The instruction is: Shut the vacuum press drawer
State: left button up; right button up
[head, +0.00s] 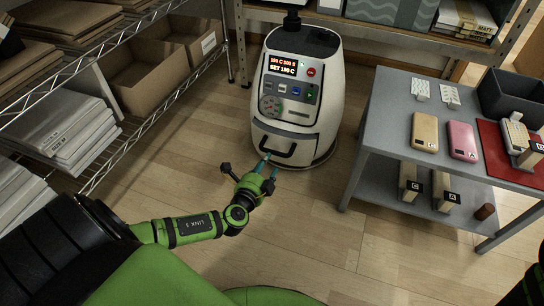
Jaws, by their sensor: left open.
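The vacuum press (335,85) is a rounded white machine with a dark top, a lit display and a button panel, standing on the floor at top centre. I cannot tell from this angle how far the drawer stands out. My left gripper (258,173), green with dark and cyan finger parts, is open and empty just in front of the handle, at its lower left. Whether a fingertip touches the drawer is unclear. My right gripper is out of view.
A grey table (385,127) with phone cases (424,132), a red mat (492,150) and a dark bin stands at right. A wire shelf (105,160) with boxes and paper stacks runs along the left. Wooden floor (300,225) between them is clear.

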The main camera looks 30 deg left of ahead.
aim_at(274, 154)
pick_arm(q)
jog(key=b+x, duration=0.3)
jog(key=x, duration=0.4)
jog(key=shift+d, duration=0.1)
grip_shut()
